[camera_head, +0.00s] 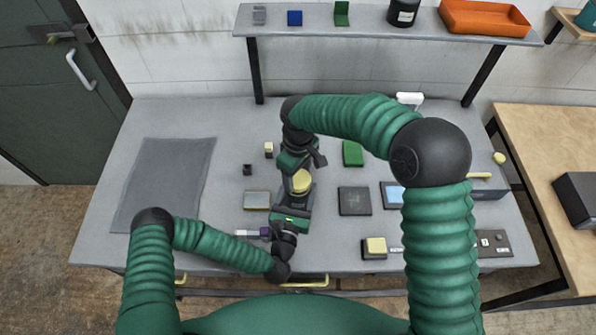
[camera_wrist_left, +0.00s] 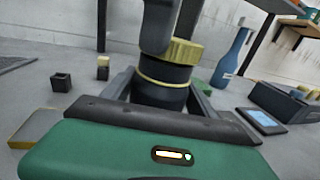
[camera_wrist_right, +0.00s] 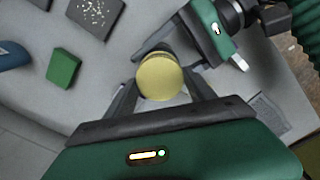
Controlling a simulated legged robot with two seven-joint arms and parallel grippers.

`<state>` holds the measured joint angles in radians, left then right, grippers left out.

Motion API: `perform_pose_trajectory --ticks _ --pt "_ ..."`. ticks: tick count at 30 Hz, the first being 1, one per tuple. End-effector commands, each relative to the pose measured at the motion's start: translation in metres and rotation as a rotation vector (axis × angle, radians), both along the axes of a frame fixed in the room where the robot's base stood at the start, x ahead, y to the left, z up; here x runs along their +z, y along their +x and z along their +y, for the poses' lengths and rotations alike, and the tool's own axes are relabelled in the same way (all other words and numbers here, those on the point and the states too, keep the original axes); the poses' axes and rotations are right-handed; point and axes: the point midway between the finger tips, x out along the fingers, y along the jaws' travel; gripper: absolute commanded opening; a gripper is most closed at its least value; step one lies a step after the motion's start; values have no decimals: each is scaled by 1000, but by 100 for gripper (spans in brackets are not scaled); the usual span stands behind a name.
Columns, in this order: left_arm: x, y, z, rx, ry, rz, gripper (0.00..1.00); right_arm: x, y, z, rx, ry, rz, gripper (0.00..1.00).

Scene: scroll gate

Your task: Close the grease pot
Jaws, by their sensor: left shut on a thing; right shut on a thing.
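The grease pot is a dark round jar (camera_wrist_left: 160,97) with a yellow ring around it and a ribbed yellow lid (camera_wrist_left: 182,52) at its top. The lid also shows in the head view (camera_head: 301,182) and in the right wrist view (camera_wrist_right: 160,78). My left gripper (camera_wrist_left: 160,95) is shut around the jar's body, which stands upright on the table. My right gripper (camera_wrist_right: 160,85) is shut on the lid from the far side; one of its dark fingers covers part of the lid in the left wrist view. Whether the lid is fully seated I cannot tell.
A green block (camera_head: 353,153), a dark square plate (camera_head: 354,201) and a yellow-topped block (camera_head: 374,248) lie right of the pot. A blue bottle (camera_wrist_left: 234,52) stands behind it. A grey mat (camera_head: 165,185) covers the table's left. A shelf (camera_head: 390,24) runs along the wall.

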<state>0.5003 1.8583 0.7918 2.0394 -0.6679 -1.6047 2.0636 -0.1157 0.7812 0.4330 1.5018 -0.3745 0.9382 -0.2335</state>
Motion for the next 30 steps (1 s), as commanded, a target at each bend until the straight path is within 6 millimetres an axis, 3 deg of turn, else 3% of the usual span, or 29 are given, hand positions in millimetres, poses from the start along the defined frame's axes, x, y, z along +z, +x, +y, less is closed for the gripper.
perform_pose_trajectory --ticks 30 --pt "-1 0 0 0 0 2 0 -13 0 0 -1 0 0 26"
